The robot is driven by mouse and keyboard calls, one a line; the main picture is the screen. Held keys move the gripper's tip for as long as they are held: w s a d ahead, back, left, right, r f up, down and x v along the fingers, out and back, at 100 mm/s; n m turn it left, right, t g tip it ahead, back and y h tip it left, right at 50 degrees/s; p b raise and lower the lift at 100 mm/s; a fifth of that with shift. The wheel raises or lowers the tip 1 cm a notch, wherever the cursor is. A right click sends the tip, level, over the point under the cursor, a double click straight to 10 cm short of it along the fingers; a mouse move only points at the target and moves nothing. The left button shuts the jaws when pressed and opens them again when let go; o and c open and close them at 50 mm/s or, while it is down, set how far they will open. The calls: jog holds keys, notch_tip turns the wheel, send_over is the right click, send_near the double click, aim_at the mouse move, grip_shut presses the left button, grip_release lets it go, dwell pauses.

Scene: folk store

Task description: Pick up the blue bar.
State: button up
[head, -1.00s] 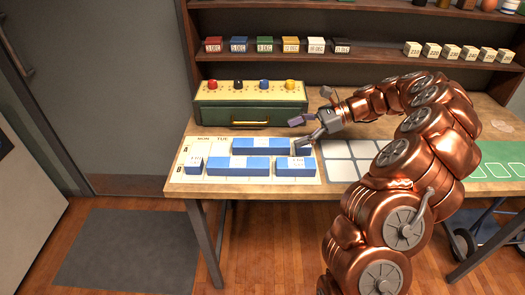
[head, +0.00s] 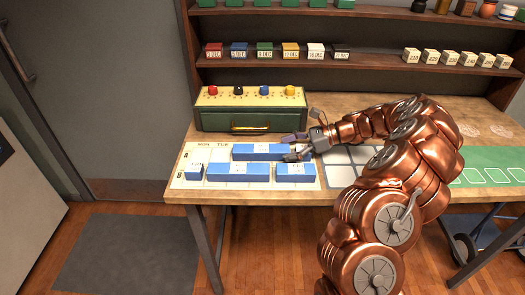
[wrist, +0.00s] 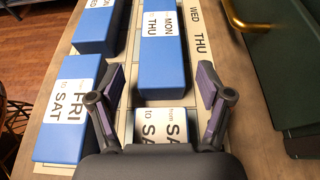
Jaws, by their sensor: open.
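Several blue bars with white labels lie on a calendar sheet in two rows. In the far row is a long bar (head: 258,150), labelled MON to THU in the wrist view (wrist: 161,55). A short blue block (wrist: 160,125) lies just past its end, between my fingers in the wrist view and mostly hidden in the head view. The near row holds a small block (head: 194,172), a long bar (head: 238,173) and a medium bar (head: 295,173), labelled FRI to SAT. My gripper (head: 288,148) is open and empty at the right end of the far row, fingers either side.
A green box (head: 250,120) with a gold handle stands close behind the far row. The calendar sheet (head: 187,153) lies on a wooden bench. A pale grid (head: 345,180) and a green mat (head: 485,165) lie to the right. Shelves (head: 300,57) with small boxes stand behind.

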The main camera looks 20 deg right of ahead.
jog(key=shift+w+a+f, duration=0.2)
jog(key=shift+a, duration=0.25)
jog(key=shift+c, duration=0.2)
jog(key=c, duration=1.3)
jog(key=shift+r, duration=0.1)
